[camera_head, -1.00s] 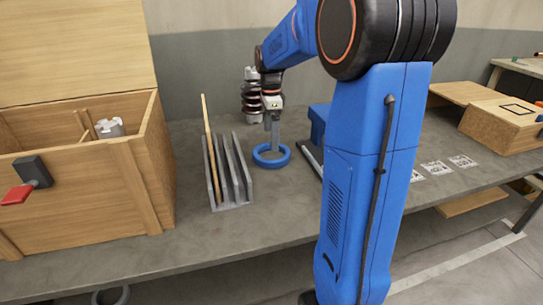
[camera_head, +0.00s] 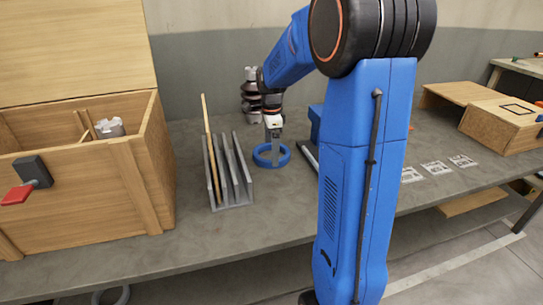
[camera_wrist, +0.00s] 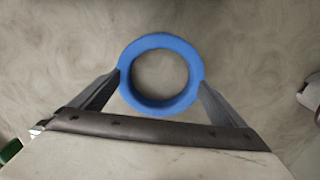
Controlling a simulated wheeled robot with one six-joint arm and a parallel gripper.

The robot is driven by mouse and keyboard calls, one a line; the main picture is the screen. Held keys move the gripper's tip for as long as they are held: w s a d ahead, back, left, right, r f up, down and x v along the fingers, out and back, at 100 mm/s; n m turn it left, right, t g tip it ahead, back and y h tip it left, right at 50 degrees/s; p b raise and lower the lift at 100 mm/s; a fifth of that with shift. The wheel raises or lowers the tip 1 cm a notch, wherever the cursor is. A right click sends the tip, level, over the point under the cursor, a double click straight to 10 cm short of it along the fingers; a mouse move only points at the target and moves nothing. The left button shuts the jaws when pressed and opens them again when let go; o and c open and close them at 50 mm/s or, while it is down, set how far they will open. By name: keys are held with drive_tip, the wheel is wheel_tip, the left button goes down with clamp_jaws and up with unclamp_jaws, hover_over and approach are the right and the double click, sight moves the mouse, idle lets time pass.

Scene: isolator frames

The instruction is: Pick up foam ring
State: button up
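The blue foam ring (camera_head: 258,160) lies flat on the grey table, right of the slotted rack. My gripper (camera_head: 274,160) points down at the ring, its fingers overlapping the ring's opening in the head view. In the wrist view the whole ring (camera_wrist: 161,41) shows between the fingertips of my gripper (camera_wrist: 161,80). The fingers are apart, one at the ring's left outer edge and one at its right. I cannot tell whether they touch it. Nothing is lifted.
The grey slotted rack (camera_head: 233,205) with a thin wooden strip (camera_head: 209,150) stands close left of the ring. A wooden crate (camera_head: 80,190) is further left. A blue object and a grey bar (camera_head: 309,157) lie right of the ring.

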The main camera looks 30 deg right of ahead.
drive_tip(key=shift+c, duration=1.3)
